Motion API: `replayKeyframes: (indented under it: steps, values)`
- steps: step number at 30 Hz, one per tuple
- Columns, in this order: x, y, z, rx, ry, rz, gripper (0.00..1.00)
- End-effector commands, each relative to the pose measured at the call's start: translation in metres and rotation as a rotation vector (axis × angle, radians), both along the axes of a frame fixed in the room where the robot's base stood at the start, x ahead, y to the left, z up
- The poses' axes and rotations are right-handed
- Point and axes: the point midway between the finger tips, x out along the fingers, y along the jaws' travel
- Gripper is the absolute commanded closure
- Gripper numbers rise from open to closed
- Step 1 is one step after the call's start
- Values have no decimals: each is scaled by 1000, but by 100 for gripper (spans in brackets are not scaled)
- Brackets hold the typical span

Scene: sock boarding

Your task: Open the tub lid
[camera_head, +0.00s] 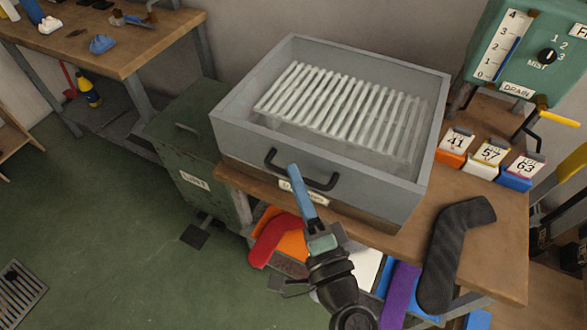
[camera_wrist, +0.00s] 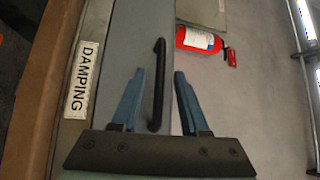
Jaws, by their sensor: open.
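The damping tub (camera_head: 235,165) is a wide grey box on the wooden bench, with a pale slatted rack showing inside its top. Its grey upper part, which looks like the lid (camera_head: 375,185), sits level. A black bar handle (camera_head: 275,162) is on its front face; it also shows in the wrist view (camera_wrist: 158,90). My gripper (camera_head: 293,170) is at the handle, with blue fingers open. In the wrist view my gripper (camera_wrist: 158,73) has one finger on each side of the handle, with gaps between. The fingers partly hide the handle in the head view.
A dark sock-shaped form (camera_head: 455,250) lies on the bench at right. Numbered bins (camera_head: 485,157) and a green control panel (camera_head: 530,50) with a yellow lever stand behind it. A green cabinet (camera_head: 190,150) is left of the tub. Coloured forms lie beneath the bench.

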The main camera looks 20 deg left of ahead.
Motion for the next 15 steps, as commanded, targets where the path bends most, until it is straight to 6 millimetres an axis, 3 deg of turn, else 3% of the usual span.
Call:
replayKeyframes:
  steps: [6,15]
  values:
    - [14,14,3,-1,-1,1,56]
    - [16,15,3,-1,0,-1,56]
